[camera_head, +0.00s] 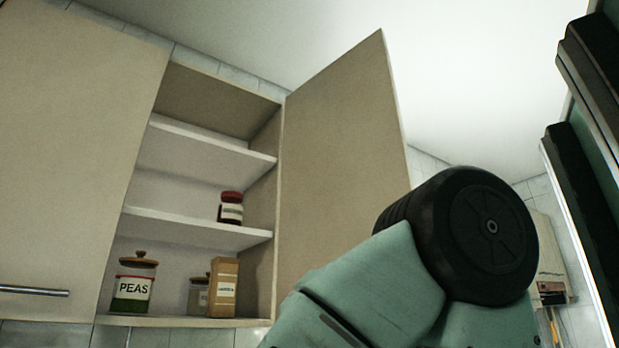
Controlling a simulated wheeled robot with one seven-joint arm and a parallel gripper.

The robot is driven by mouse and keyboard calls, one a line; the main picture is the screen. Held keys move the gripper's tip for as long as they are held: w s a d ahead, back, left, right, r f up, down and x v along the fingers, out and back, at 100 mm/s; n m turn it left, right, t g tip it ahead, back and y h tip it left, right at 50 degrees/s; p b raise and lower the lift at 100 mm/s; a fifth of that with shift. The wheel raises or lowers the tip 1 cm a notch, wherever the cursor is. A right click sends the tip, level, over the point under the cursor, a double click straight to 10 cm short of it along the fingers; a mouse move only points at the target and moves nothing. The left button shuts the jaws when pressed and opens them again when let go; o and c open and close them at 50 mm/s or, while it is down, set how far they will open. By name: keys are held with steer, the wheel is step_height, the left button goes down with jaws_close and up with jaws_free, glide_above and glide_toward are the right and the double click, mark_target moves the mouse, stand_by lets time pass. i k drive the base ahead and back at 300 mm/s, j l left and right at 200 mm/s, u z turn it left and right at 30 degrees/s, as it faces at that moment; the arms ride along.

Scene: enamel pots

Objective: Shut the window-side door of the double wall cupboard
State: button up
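The double wall cupboard (190,319) hangs ahead, seen from below. Its right door (335,150) stands wide open, swung out toward me, and its lower part is hidden behind my arm. Its left door (70,150) is shut, with a bar handle (34,291) near its bottom edge. No window shows, so I cannot tell from this view which door is the window-side one. My green arm with a black round joint covers the lower right. My gripper is not in view.
Shelves inside hold a red-lidded jar (231,208), a PEAS jar (133,284), a cardboard box (222,288) and another jar (197,297) partly behind it. A pale wall-mounted box (550,262) shows at the right. Dark-edged panels (590,170) stand close at the far right.

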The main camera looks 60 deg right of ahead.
mark_target(346, 156)
steer(key=k+l+u, duration=0.15)
steer(key=l, duration=0.25)
steer(key=k+l+u, duration=0.15)
steer(key=l, duration=0.25)
steer(key=k+l+u, duration=0.1)
steer(key=l, duration=0.3)
steer(key=k+l+u, duration=0.15)
steer(key=l, duration=0.25)
steer(key=k+l+u, duration=0.15)
steer(key=k+l, duration=0.1)
steer(key=l, duration=0.1)
